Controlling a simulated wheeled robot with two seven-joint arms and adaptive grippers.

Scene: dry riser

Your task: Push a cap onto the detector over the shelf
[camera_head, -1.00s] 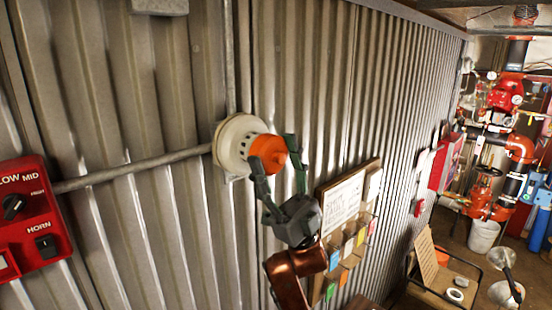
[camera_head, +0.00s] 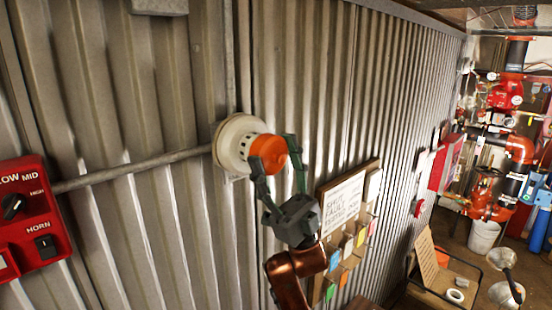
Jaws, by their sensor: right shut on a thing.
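The detector (camera_head: 236,140) is a round, cream-white unit on the corrugated metal wall, with dark slots around its front. An orange cap (camera_head: 268,149) sits at the detector's front, lined up with it and touching or nearly touching; I cannot tell how firmly it is seated. My right gripper (camera_head: 277,160) is shut on the orange cap, one finger on each side, reaching up from below. My left gripper does not show.
A conduit (camera_head: 140,167) runs left from the detector. A red control box (camera_head: 30,215) hangs at the left. A notice board (camera_head: 343,205) with coloured cards is below right of my gripper. Red pipework (camera_head: 503,140) and a low table (camera_head: 437,290) stand at the far right.

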